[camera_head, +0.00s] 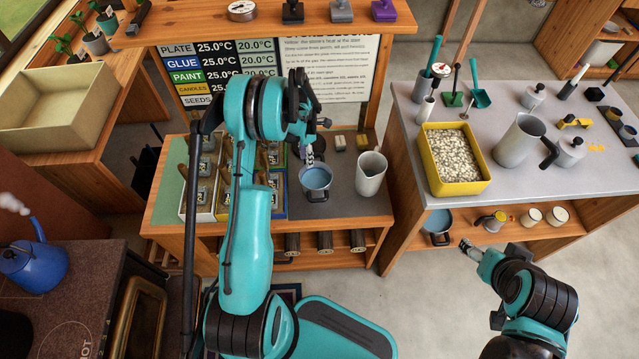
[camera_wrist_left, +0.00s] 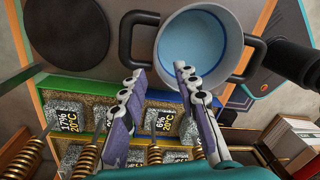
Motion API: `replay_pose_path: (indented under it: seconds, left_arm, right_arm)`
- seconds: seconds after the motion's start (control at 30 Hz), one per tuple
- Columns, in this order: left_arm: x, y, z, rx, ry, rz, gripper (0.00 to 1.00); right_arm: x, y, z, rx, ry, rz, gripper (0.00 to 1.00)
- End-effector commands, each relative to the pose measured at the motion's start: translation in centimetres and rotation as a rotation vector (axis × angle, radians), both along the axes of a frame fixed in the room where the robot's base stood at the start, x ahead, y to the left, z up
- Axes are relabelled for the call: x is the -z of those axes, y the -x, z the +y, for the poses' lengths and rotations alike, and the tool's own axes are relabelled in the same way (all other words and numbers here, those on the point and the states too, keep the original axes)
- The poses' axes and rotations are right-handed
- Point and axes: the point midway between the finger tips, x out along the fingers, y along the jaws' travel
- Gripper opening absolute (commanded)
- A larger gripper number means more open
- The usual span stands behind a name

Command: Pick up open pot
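The open pot (camera_head: 316,180), grey with a light blue inside and no lid, stands on the dark top of the middle workbench. In the left wrist view the pot (camera_wrist_left: 195,42) shows from above, with a dark loop handle (camera_wrist_left: 128,38) on its left and another on its right. My left gripper (camera_head: 309,152) is just above and behind the pot in the head view. Contact cannot be told. My right gripper (camera_head: 470,248) is low at the right, its fingers unclear.
A grey pitcher (camera_head: 371,173) stands close to the pot's right. Sample boxes (camera_head: 205,180) are at its left. A dark round plate (camera_wrist_left: 68,32) shows in the wrist view. Another bluish pot (camera_head: 437,222) is on the right table's lower shelf, below a yellow tray (camera_head: 483,186) of pale pellets.

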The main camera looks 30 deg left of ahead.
Motion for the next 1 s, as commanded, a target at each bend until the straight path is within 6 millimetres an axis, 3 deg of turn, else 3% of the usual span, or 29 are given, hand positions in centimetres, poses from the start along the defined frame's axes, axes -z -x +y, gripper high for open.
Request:
replay_pose_path:
  seconds: [0.3, 0.57, 0.6, 0.7, 1.0]
  left_arm:
    - [4.4, -0.7, -0.7, 0.003, 0.000, -0.002, 0.31]
    - [4.9, -0.6, -0.8, 0.003, 0.000, -0.002, 0.31]
    - [4.9, -0.6, -0.8, 0.003, 0.000, -0.002, 0.28]
    - [4.9, -0.6, -0.8, 0.003, 0.000, -0.002, 0.02]
    - [4.8, -0.6, -0.8, 0.003, 0.001, -0.001, 0.00]
  right_arm:
    - [2.2, 0.0, 0.0, 0.000, 0.000, 0.000, 0.72]
    - [2.2, 0.0, 0.0, 0.000, 0.000, 0.000, 0.72]
    - [2.2, 0.0, 0.0, 0.000, 0.000, 0.000, 0.72]
    - [2.2, 0.0, 0.0, 0.000, 0.000, 0.000, 0.72]
    - [2.2, 0.0, 0.0, 0.000, 0.000, 0.000, 0.72]
